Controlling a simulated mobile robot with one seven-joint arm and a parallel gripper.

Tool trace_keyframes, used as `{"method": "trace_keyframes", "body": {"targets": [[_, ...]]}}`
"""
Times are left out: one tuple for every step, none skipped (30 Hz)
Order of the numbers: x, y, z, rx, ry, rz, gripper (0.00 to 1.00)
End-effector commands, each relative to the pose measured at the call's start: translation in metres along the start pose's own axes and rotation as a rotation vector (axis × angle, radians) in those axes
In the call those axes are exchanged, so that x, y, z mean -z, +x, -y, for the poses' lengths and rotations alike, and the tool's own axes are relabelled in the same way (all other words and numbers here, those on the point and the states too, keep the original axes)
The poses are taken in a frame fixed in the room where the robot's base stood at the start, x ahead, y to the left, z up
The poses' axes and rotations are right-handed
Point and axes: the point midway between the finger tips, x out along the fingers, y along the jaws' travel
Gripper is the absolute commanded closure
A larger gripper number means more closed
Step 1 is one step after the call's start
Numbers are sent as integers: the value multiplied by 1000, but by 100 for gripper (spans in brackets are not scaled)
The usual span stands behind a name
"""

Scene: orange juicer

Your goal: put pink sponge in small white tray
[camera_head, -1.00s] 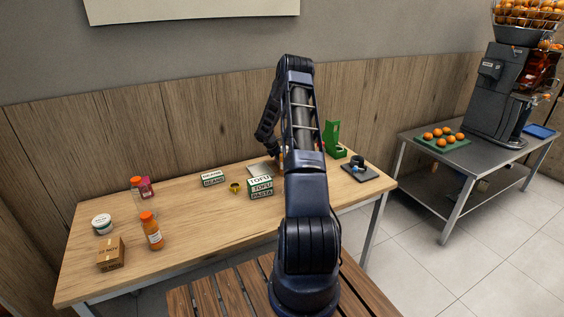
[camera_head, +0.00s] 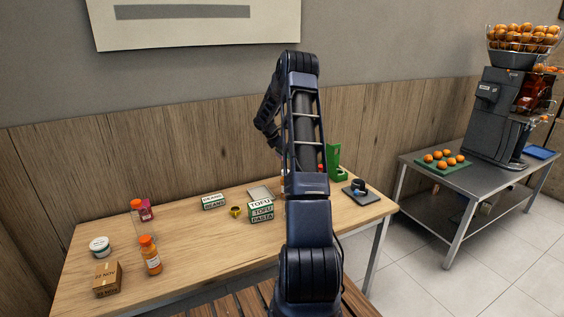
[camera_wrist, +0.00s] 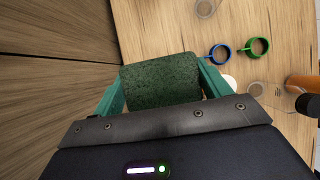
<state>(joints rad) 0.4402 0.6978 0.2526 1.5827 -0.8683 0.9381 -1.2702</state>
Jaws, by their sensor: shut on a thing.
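My gripper (camera_wrist: 162,80) is shut on a block with a rough dark green face, seen in the wrist view; it looks like a sponge (camera_wrist: 160,78). No pink side of it shows. The block is held between the two teal fingers. In the head view my gripper is hidden behind my own arm. A small pale tray (camera_head: 262,191) lies on the wooden table behind the tofu boxes.
Tofu boxes (camera_head: 261,211), a beans box (camera_head: 213,201) and a yellow cup (camera_head: 235,211) stand near the tray. A green holder (camera_head: 333,160) and a dark scale-like item (camera_head: 361,193) are at the right. The wrist view shows a blue ring-like cup (camera_wrist: 220,54) and a green one (camera_wrist: 257,47).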

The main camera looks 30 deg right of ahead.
Motion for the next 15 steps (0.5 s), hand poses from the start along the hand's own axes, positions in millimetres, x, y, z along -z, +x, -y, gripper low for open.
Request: {"method": "trace_keyframes", "body": {"targets": [[1,-4,0,-1,-1,0,45],[3,-7,0,-1,-2,0,45],[8,-12,0,-1,-3,-1,45],[12,-16,0,-1,-4,-1,45],[18,-20,1,-1,-5,0,45],[27,-27,1,-2,-5,0,45],[34,-32,2,-2,-6,0,45],[42,-36,4,-2,-7,-1,45],[53,-43,5,-2,-6,-1,45],[60,-48,6,-2,-6,-1,45],[68,-53,8,-2,-6,-1,45],[77,-58,10,-2,-4,-1,45],[83,-62,11,-2,-5,-1,45],[90,-66,12,-2,-5,-1,45],[96,-70,14,-1,-3,-1,45]]}}
